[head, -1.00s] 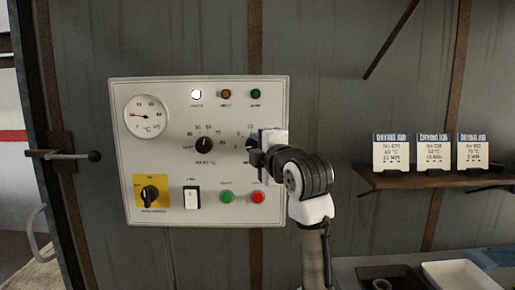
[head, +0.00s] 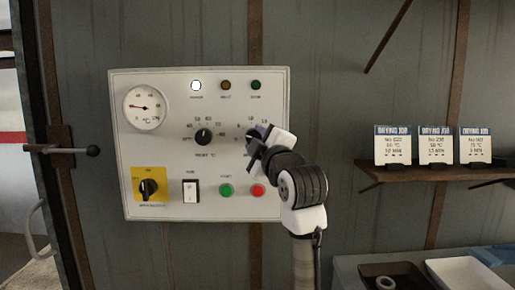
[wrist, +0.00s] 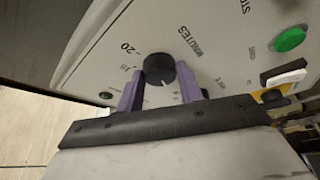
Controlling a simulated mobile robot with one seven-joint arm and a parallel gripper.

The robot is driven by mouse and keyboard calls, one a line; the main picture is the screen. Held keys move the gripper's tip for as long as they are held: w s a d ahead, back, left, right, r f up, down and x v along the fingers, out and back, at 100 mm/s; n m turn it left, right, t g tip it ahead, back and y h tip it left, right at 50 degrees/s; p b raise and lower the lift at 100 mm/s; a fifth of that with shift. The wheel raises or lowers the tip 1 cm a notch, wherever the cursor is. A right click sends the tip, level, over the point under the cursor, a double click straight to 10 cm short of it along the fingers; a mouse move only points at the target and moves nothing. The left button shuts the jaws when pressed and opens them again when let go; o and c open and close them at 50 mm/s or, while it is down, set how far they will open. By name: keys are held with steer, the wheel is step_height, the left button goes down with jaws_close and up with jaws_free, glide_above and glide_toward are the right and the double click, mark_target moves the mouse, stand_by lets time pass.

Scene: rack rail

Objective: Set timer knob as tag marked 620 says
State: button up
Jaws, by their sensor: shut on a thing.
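The timer knob (wrist: 160,66) is black and round, on a dial marked MINUTES. In the wrist view it sits between the two purple fingers of my gripper (wrist: 159,75), which is shut on it. In the head view my gripper (head: 256,138) is at the panel's right side and hides the knob and most of its dial. The knob's pointer cannot be read. Three drying-job tags stand on the shelf: the left tag (head: 392,146) seems to read No. 620, 60 °C, 12 MIN, in small blurred print. The middle tag (head: 436,146) and right tag (head: 475,146) carry other numbers.
The pale control panel (head: 180,205) also holds a temperature knob (head: 204,136), a gauge (head: 147,108), a yellow-backed rotary switch (head: 148,187), a white rocker switch (head: 191,191), a green button (head: 226,190) and a red button (head: 257,191). The shelf (head: 430,172) is to the right.

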steer(key=m+t+h, duration=0.1)
steer(key=m+h, duration=0.1)
steer(key=m, duration=0.3)
steer(key=m+t+h+b, duration=0.1)
steer(key=m+h, duration=0.1)
steer(key=m, duration=0.4)
steer(key=m+t+h+b, duration=0.1)
steer(key=m+h, duration=0.1)
steer(key=m, duration=0.3)
steer(key=shift+a+f+t, duration=0.3)
steer(key=shift+a, duration=0.1)
steer(key=shift+m+h, duration=0.4)
steer(key=shift+m, duration=0.1)
steer(key=o, duration=1)
steer(key=b+v, duration=0.4)
steer(key=v, duration=1)
steer(key=shift+w, duration=0.1)
